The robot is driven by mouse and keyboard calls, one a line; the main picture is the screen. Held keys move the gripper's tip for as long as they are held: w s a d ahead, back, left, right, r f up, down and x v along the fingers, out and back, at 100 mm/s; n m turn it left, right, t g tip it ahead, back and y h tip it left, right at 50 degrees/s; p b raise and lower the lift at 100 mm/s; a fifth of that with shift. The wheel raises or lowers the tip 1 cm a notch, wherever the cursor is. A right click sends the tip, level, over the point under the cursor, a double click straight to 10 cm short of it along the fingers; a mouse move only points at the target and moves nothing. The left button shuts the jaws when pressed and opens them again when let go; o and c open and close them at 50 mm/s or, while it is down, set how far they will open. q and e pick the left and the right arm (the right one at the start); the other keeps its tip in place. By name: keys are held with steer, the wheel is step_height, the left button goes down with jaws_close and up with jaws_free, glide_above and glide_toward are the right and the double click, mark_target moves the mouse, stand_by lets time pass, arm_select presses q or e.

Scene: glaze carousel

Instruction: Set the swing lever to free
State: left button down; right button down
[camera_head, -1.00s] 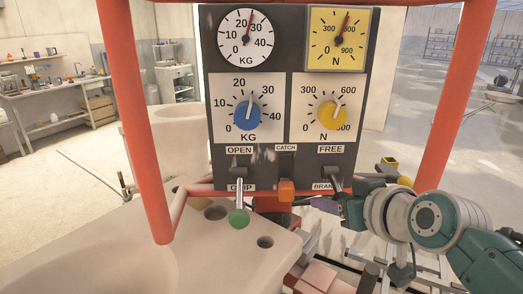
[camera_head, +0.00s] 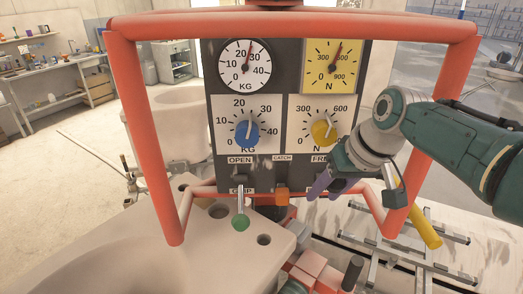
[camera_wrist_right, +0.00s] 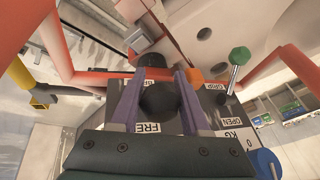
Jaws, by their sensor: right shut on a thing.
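The swing lever has a dark round knob, seen in the right wrist view (camera_wrist_right: 160,99) between the two purple fingers of my right gripper (camera_wrist_right: 155,88), close to the FREE label (camera_wrist_right: 149,128). My right gripper is shut on this knob. In the head view my right gripper (camera_head: 322,184) reaches in from the right at the lower right of the control panel (camera_head: 268,171). There the gripper hides the lever and most of the FREE and BRAKE labels, so I cannot tell the lever's exact setting. My left gripper is not in view.
A green-ended lever (camera_head: 240,222) hangs down beside the GRIP label. An orange latch (camera_head: 282,196) sits next to my right gripper. A red tube frame (camera_head: 146,130) surrounds the panel. A pale basin (camera_head: 130,245) is below left, and a yellow bar (camera_head: 425,230) is lower right.

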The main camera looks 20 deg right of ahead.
stand_by(0.5)
steer(key=shift+c, duration=1.9)
jaws_free()
steer(key=shift+w, duration=0.1)
steer(key=shift+r, duration=0.15)
steer(key=shift+r+p, duration=0.3)
steer(key=v, duration=0.9)
steer(key=shift+p, duration=0.45)
steer(key=shift+s, duration=0.25)
